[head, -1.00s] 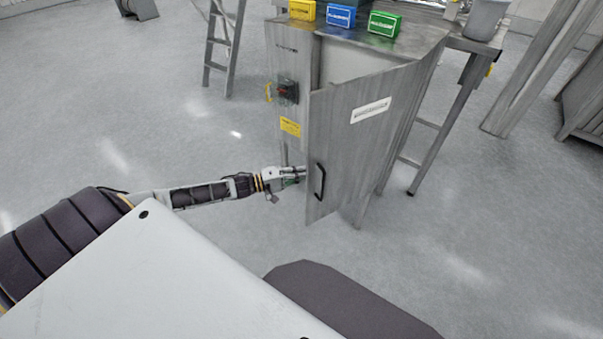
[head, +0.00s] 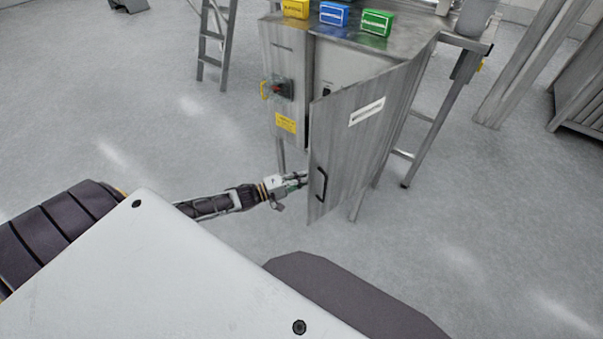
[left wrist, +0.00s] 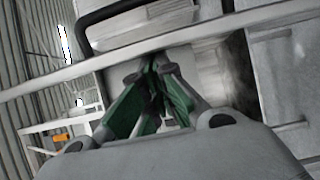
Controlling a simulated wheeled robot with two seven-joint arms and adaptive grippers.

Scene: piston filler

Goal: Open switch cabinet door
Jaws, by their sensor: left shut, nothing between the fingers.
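The switch cabinet (head: 287,60) stands in the upper middle of the head view. Its door (head: 350,145) is ajar, swung out toward me, with a dark gap into the inside along its left edge. The door has a black bar handle (head: 321,184) low on its outer face; a black handle also shows at the top of the left wrist view (left wrist: 110,12). My left gripper (head: 303,177) is shut and empty at the door's free left edge, beside the handle, not around it. Its fingertips (left wrist: 152,68) lie close to the door edge; contact is hard to tell. My right gripper is not in view.
Yellow (head: 296,8), blue (head: 334,13) and green (head: 377,22) boxes stand on the cabinet top. A red switch (head: 279,88) is on the cabinet front. A ladder (head: 212,40) stands behind left, and a table leg (head: 433,120) right. The floor in front is clear.

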